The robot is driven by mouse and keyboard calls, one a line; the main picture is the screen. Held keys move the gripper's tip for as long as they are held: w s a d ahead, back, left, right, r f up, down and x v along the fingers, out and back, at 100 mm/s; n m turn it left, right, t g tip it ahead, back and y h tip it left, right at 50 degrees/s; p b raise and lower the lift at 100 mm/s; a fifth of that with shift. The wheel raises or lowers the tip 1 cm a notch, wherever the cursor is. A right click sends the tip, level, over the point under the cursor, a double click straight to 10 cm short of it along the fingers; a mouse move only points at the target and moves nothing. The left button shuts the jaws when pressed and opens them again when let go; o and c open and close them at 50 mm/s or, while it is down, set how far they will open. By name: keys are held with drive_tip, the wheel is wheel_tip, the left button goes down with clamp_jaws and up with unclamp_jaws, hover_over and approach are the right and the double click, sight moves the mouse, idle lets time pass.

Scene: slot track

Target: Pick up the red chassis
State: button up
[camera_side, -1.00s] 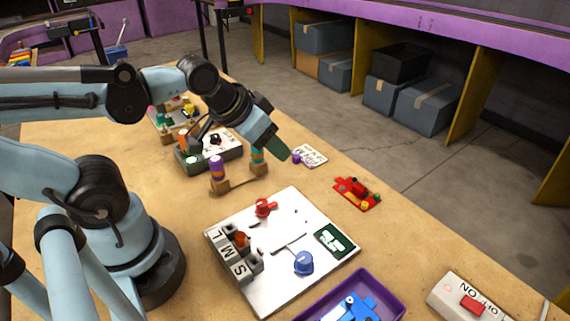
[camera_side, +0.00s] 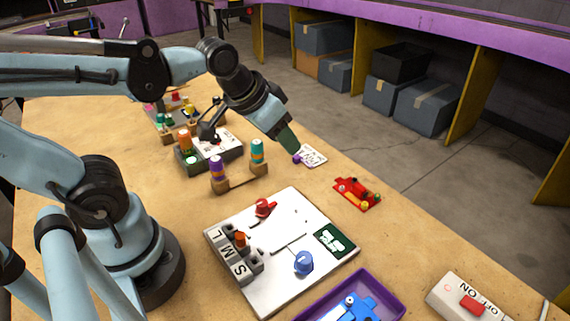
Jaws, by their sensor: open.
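The red chassis (camera_side: 357,193) lies flat on the tan table near its right edge, with a small yellow part at its near end. My gripper (camera_side: 290,142) is above the table, up and to the left of the chassis and apart from it. Its green fingers point down and to the right, near a white card. The gap between the fingers is hard to see from this side, and nothing shows held in them.
A white board (camera_side: 283,225) with red and blue knobs stands left of and nearer than the chassis. A purple tray (camera_side: 396,298) holds a blue part. A switch box (camera_side: 466,299) is at the lower right. A wooden stand (camera_side: 239,182) with pegs is left. Bare table surrounds the chassis.

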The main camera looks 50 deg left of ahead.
drive_tip(key=w+d+r+g, duration=0.1)
drive_tip(key=w+d+g, duration=0.15)
drive_tip(key=w, duration=0.45)
drive_tip(key=g, duration=0.3)
approach(360, 186)
drive_tip(key=f, duration=0.1)
drive_tip(key=s+f, duration=0.1)
drive_tip(key=f, duration=0.1)
drive_tip(key=shift+d+f+t, duration=0.1)
drive_tip(key=shift+f+t, duration=0.1)
drive_tip(key=shift+t, duration=0.05)
drive_tip(key=shift+w+f, duration=0.25)
drive_tip(key=shift+f, duration=0.65)
drive_tip(key=shift+w+f, duration=0.25)
drive_tip(key=shift+f, duration=0.65)
drive_tip(key=shift+w+f, duration=0.25)
drive_tip(key=shift+f, duration=0.65)
drive_tip(key=c, duration=0.7)
drive_tip(key=shift+r, duration=0.15)
